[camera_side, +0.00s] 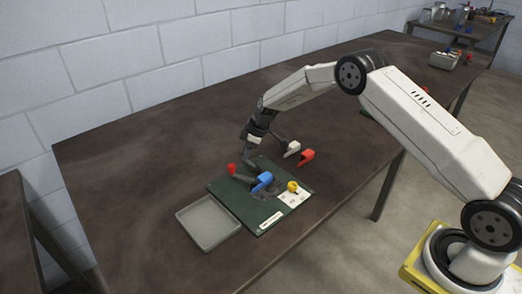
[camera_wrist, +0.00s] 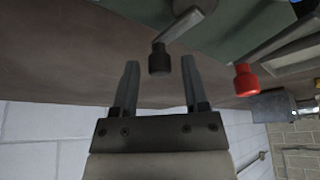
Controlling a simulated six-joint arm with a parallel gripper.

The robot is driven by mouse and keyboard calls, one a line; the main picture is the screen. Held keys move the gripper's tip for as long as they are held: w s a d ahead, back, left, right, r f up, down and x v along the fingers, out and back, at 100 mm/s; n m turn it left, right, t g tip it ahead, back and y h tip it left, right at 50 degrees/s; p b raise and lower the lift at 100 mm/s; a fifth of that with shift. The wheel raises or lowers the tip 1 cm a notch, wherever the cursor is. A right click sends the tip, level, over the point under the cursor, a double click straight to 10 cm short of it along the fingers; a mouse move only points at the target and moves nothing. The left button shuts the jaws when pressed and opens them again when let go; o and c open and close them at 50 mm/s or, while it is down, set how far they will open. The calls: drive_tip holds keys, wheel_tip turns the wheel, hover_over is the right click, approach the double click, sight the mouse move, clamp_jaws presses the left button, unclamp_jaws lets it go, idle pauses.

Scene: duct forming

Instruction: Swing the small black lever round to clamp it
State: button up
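The small black lever shows in the wrist view as a grey arm with a black knob (camera_wrist: 159,62) at its end. The knob lies between the two fingertips of my gripper (camera_wrist: 160,68), with visible gaps on both sides. The fingers are open and hold nothing. In the side view my gripper (camera_side: 247,158) is low at the back left edge of the green board (camera_side: 233,200). There the black knob is too small and dark to tell apart from the fingers.
A red-knobbed lever (camera_wrist: 245,80) is right of my fingers in the wrist view. On the board are a blue part (camera_side: 262,181) and a yellow knob (camera_side: 292,186). A grey tray (camera_side: 208,222) is in front, left. Loose white (camera_side: 292,148) and red (camera_side: 307,156) parts lie behind.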

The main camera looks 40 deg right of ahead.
clamp_jaws()
